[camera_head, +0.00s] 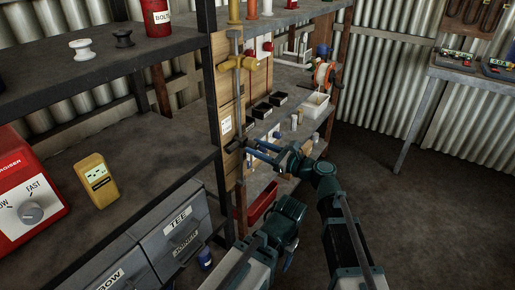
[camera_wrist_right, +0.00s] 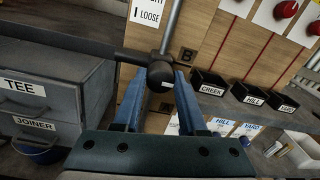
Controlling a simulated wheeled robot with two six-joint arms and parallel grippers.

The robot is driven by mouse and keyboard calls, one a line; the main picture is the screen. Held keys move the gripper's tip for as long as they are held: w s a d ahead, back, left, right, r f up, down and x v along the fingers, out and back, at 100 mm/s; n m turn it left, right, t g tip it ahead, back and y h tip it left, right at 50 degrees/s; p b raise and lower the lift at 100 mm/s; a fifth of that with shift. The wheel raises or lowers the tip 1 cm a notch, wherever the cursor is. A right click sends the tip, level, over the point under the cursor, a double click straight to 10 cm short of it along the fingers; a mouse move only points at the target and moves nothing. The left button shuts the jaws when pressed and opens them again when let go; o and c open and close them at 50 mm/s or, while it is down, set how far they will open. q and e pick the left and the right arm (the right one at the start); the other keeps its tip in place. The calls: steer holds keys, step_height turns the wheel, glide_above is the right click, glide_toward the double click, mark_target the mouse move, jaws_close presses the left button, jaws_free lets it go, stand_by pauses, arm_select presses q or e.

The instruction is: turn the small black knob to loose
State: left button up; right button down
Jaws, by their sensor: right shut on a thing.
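The small black knob (camera_wrist_right: 160,74) sits at the lower end of a grey vertical rod in the right wrist view, with a dark bar (camera_wrist_right: 75,39) reaching left from it. My right gripper (camera_wrist_right: 158,82) has its blue fingers on either side of the knob and is shut on it. In the head view my right gripper (camera_head: 250,147) is at the wooden board, and the knob is hard to make out there. A card (camera_wrist_right: 150,14) reading LOOSE is above the knob; its top is cut off.
The wooden board (camera_head: 222,85) carries a yellow fitting (camera_head: 248,63). Small black bins (camera_wrist_right: 208,82) stand right of the knob. Grey drawers (camera_head: 172,232) marked TEE and JOINER are to the left. A dark shelf post (camera_head: 209,75) stands close by. Floor to the right is clear.

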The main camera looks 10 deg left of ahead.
steer(key=n, duration=1.3)
steer(key=shift+n+y+b, duration=0.3)
steer(key=shift+n+g, duration=0.3)
steer(key=shift+n, duration=2)
steer(key=shift+c, duration=2.2)
jaws_free()
